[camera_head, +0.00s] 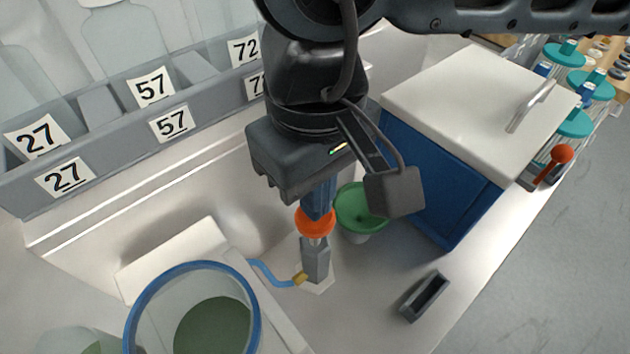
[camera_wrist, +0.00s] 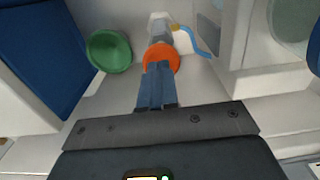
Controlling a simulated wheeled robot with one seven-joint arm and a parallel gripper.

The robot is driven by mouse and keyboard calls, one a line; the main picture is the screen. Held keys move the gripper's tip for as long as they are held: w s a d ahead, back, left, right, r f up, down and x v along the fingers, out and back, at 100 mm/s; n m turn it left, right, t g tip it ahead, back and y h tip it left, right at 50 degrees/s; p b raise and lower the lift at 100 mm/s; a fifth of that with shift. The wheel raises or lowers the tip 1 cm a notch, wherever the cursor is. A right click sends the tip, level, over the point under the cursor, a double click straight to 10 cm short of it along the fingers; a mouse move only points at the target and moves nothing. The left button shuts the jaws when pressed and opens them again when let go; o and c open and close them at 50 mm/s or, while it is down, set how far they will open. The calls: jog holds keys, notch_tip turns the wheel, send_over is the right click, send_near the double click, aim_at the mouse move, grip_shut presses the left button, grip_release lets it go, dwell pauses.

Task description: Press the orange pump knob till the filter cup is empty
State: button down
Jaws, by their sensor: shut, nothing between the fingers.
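The orange pump knob (camera_head: 315,222) sits on top of a grey pump body (camera_head: 316,262) on the bench. My gripper (camera_head: 318,208) is shut and points down with its fingertips at the top of the knob; whether they press on it I cannot tell. In the wrist view the shut blue fingers (camera_wrist: 158,75) overlap the orange knob (camera_wrist: 161,56). A clear cup with a blue rim (camera_head: 252,318) stands at the front left and shows dark green inside. A blue tube (camera_head: 270,274) leads from a brass fitting on the pump towards this cup.
A green funnel-like bowl (camera_head: 360,212) stands close behind the pump. A blue cabinet with a white lid (camera_head: 470,100) is at the right. A small dark tray (camera_head: 425,296) lies at front right. A grey rack (camera_head: 110,150) with numbered labels runs along the back left.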

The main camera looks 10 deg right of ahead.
dwell(0.3)
notch_tip(320, 180, down, 5)
jog(key=b, duration=0.6)
jog(key=shift+s+r, duration=0.1)
